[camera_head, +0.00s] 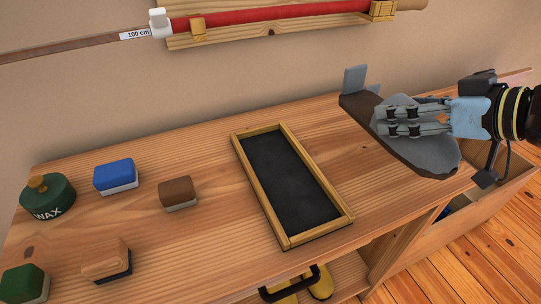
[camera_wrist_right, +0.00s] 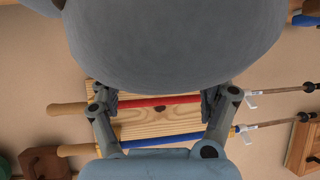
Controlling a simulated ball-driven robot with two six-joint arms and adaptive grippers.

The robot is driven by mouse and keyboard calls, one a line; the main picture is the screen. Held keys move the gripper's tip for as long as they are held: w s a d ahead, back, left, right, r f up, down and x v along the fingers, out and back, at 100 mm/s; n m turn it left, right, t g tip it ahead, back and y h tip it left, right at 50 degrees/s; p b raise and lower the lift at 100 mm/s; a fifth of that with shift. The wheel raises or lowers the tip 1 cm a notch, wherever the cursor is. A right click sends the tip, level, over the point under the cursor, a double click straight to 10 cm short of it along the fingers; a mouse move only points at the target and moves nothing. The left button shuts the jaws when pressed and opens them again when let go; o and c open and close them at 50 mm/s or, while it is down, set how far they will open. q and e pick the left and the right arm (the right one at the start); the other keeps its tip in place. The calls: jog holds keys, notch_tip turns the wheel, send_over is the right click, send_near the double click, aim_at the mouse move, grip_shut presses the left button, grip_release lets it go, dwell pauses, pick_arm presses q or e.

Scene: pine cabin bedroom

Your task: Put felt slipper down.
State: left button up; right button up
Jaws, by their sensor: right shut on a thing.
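The felt slipper (camera_head: 428,153) is grey with a dark brown sole edge and sits over the right end of the wooden bench top in the head view. My right gripper (camera_head: 388,121) is shut on it, its fingers lying across the grey felt. Whether the sole touches the wood is hard to tell. In the right wrist view the slipper (camera_wrist_right: 175,45) fills the top as a large grey mass between the fingers of my right gripper (camera_wrist_right: 163,101). My left gripper is not in view.
A wood-framed tray with a black bottom (camera_head: 290,181) lies empty mid-bench. To its left are a brown brush (camera_head: 177,191), blue brush (camera_head: 115,174), tan brush (camera_head: 106,260), green brush (camera_head: 24,284) and wax tin (camera_head: 48,199).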

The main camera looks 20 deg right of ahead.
aim_at(369, 120)
jog(key=shift+f, duration=0.15)
jog(key=w+a+f+b, duration=0.1)
jog(key=w+f+b, duration=0.1)
jog(key=b, duration=0.2)
jog(key=w+a+f+b, duration=0.1)
jog(key=w+a+b, duration=0.1)
jog(key=b, duration=0.3)
jog(key=shift+w+a+f, duration=0.1)
jog(key=shift+w+f, duration=0.2)
jog(key=shift+f, duration=0.1)
jog(key=w+a+f+b, duration=0.1)
jog(key=w, duration=0.1)
jog(key=w+a+f+b, duration=0.1)
jog(key=w+a, duration=0.1)
jog(key=shift+f+b, duration=0.2)
jog(key=shift+b, duration=0.1)
jog(key=shift+w+a+f, duration=0.25)
jog(key=shift+w+a, duration=0.1)
jog(key=shift+w, duration=0.1)
notch_tip(369, 120, down, 4)
jog(key=shift+f+b, duration=0.1)
jog(key=shift+b, duration=0.8)
jog(key=o, duration=1.3)
jog(key=shift+c, duration=0.2)
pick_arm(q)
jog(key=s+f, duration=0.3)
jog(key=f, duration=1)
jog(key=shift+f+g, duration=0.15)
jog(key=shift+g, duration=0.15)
